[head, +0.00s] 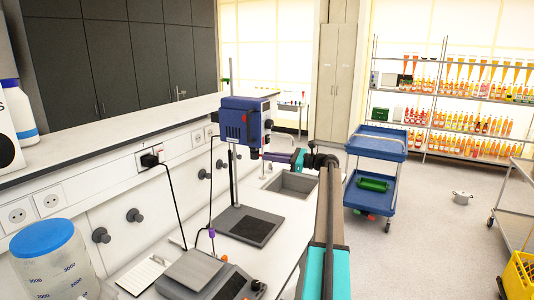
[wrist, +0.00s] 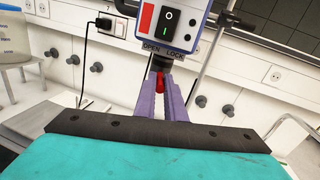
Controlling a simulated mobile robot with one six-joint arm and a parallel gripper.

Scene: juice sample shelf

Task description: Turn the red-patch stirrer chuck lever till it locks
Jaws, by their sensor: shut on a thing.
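The stirrer (head: 241,120) is a blue box with a pale front panel on an upright rod, standing at the bench. In the wrist view its panel (wrist: 166,22) shows a red patch, a switch and the words OPEN and LOCK. The dark chuck (wrist: 161,60) is under the panel, with the red lever (wrist: 159,82) below it. My gripper (wrist: 161,86) has its purple fingers shut on the red lever, just under the chuck. In the head view my gripper (head: 268,156) reaches the stirrer's underside from the right. The lever's exact angle is partly hidden by the fingers.
The stirrer's dark base plate (head: 246,226) lies on the bench beside a sink (head: 293,184). A grey device (head: 208,278), a notepad (head: 146,274) and a blue-lidded container (head: 48,262) are nearer. A blue cart (head: 376,148) stands right; open floor lies beyond it.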

